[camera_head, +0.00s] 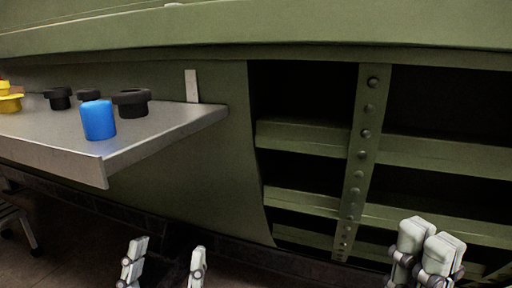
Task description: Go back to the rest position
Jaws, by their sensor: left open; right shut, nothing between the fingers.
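My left gripper (165,265) shows at the bottom of the head view, left of the middle. Its two fingers are wide apart with nothing between them. My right gripper (427,252) is at the bottom right, its fingers together and empty, in front of the lower part of the open frame bay. Both grippers point upward in the picture and only their finger ends show clearly. Neither touches the fuselage or the shelf as far as I can see.
A grey metal shelf (60,142) juts out at the left, carrying a blue cylinder (98,120), several black parts (133,103) and a yellow part (9,102). The green fuselage (215,150) has an open bay with a riveted frame (362,150). A stool (17,220) stands lower left.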

